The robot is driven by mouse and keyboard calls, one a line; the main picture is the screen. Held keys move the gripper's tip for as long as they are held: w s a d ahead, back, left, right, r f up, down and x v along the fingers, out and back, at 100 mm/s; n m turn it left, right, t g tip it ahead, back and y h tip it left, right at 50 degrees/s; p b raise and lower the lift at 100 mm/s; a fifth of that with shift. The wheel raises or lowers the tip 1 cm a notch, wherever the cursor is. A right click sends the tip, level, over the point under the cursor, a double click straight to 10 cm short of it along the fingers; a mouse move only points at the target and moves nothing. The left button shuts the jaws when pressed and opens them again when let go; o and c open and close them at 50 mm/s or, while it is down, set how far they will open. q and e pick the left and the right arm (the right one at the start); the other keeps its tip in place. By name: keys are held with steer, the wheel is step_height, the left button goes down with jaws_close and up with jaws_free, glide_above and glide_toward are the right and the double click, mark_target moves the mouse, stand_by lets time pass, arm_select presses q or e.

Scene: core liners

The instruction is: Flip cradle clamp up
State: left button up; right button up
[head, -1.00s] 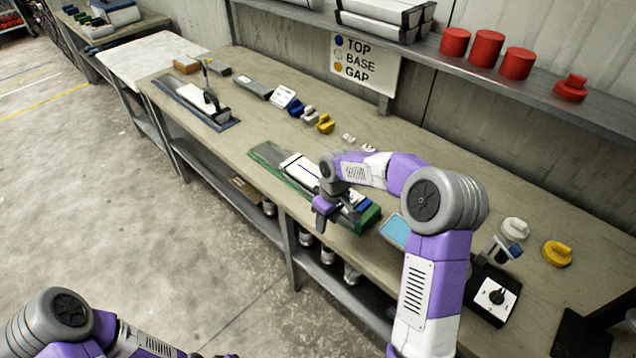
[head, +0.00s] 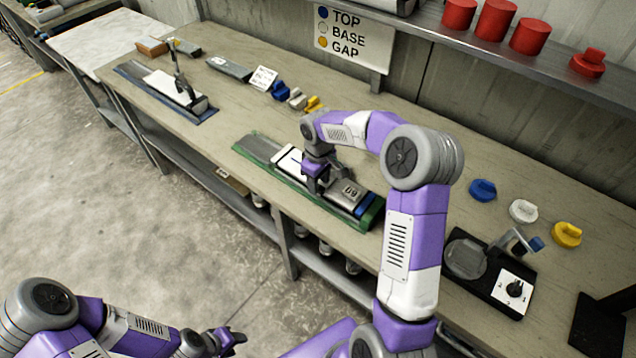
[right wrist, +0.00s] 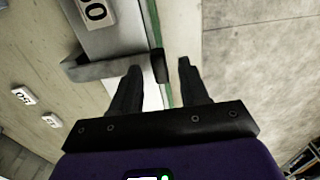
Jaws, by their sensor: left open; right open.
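The cradle (head: 262,148) on the green mat holds a pale liner with a grey block marked with a number at its right end. My right gripper (head: 318,172) is over the middle of this cradle and hides its clamp in the head view. In the right wrist view, the clamp (right wrist: 105,66) is a grey bar lying down across the liner. Its dark end sits between the open fingertips of my right gripper (right wrist: 158,68); I cannot tell whether they touch it. My left gripper (head: 232,341) is open and empty, low over the floor, away from the bench.
A second cradle on a blue mat (head: 205,118) at the left has its clamp arm (head: 178,65) raised. Blue, white and yellow caps lie behind the cradles and at the right. A black device (head: 490,275) stands at the right. Red cylinders (head: 497,18) sit on the shelf above.

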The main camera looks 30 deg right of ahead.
steer(key=shift+f, duration=0.5)
steer(key=shift+c, duration=0.2)
jaws_close()
